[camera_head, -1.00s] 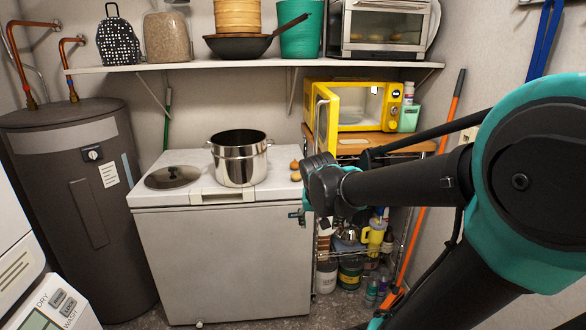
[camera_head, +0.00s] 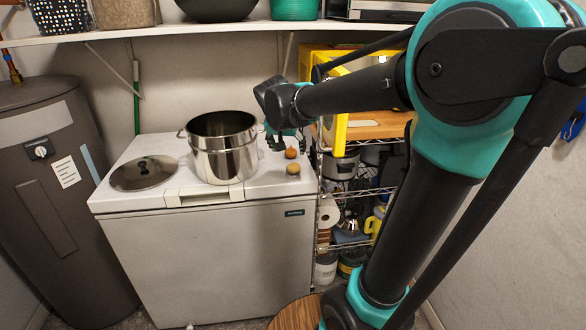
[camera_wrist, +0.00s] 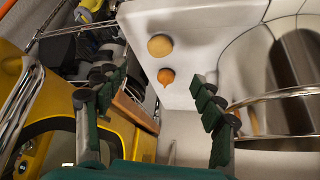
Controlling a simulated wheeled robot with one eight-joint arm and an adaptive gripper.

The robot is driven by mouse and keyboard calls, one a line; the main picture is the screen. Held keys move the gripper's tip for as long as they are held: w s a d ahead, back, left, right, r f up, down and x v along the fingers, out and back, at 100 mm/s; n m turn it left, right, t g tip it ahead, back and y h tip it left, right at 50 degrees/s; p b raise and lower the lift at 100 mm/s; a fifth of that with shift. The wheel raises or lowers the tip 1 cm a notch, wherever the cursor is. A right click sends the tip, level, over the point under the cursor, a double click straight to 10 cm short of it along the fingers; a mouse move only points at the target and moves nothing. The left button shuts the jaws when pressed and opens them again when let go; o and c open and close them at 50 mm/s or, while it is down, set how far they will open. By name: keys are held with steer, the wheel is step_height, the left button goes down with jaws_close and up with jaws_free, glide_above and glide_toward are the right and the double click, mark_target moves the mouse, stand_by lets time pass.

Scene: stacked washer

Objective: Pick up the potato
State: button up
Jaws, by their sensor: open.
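A tan, rounded potato (camera_head: 293,169) lies on the white chest freezer's lid, near its right edge. It also shows in the wrist view (camera_wrist: 160,46), at upper middle. A smaller orange-brown item with a pointed tip, seemingly an onion (camera_head: 291,153), lies just behind it and shows in the wrist view (camera_wrist: 166,76) too. My gripper (camera_head: 281,141) is above the lid, beside and slightly behind these two items. In the wrist view my gripper (camera_wrist: 155,80) has its fingers wide apart with nothing held; both items appear in the gap, beyond the fingertips.
A steel pot (camera_head: 223,147) stands on the freezer (camera_head: 205,265) close left of my gripper, with a dark lid (camera_head: 144,173) farther left. A yellow microwave (camera_head: 341,130) with its door open stands right, above a wire rack (camera_head: 352,194). A shelf (camera_head: 180,31) runs overhead.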

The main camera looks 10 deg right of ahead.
mark_target(293, 165)
steer(key=x, duration=1.4)
steer(key=shift+r, duration=0.1)
steer(key=shift+c, duration=0.4)
steer(key=c, duration=1.2)
steer(key=shift+r, duration=0.2)
